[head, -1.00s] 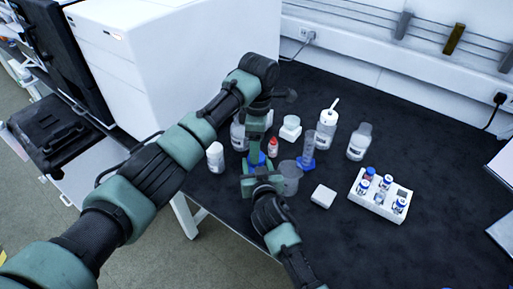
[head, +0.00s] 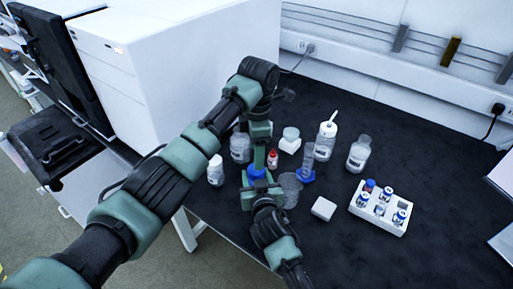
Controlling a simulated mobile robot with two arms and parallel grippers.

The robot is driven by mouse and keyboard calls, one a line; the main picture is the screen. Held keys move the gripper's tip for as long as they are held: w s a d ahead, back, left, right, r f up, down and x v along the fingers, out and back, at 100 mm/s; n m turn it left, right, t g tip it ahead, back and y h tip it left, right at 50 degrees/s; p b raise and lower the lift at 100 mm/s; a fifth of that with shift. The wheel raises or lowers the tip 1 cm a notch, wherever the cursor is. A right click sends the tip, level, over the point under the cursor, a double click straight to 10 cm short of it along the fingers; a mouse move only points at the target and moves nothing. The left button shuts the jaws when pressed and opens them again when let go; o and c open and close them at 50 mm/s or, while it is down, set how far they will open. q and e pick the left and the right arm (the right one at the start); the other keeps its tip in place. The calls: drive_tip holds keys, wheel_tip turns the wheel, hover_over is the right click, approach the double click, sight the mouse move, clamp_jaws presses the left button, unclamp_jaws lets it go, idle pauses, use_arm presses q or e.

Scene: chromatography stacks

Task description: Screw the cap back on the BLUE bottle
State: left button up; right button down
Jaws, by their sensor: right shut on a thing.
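A blue item (head: 257,172), the blue bottle or its cap, shows between my two grippers above the dark bench top; which of the two I cannot tell. My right gripper (head: 260,186) comes in from below and is shut at this blue item, largely covering what it holds. My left gripper (head: 259,148) reaches down from above, close over the blue item. Its fingertips are hidden or too small to tell open from shut. Whether a cap sits on the bottle is hidden by the grippers.
Close by stand a small red bottle (head: 272,160), a grey beaker (head: 291,190), a blue-footed cylinder (head: 306,165) and white bottles (head: 215,170). A white block (head: 323,208) and a vial rack (head: 380,212) lie to the right. A white instrument (head: 170,90) stands behind left.

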use_arm(q)
wheel_tip(320, 180, down, 7)
drive_tip(key=shift+r, duration=0.1)
idle(0.4)
clamp_jaws()
drive_tip(key=m, duration=0.3)
drive_tip(key=shift+a, duration=0.1)
drive_tip(key=shift+o, duration=0.5)
unclamp_jaws()
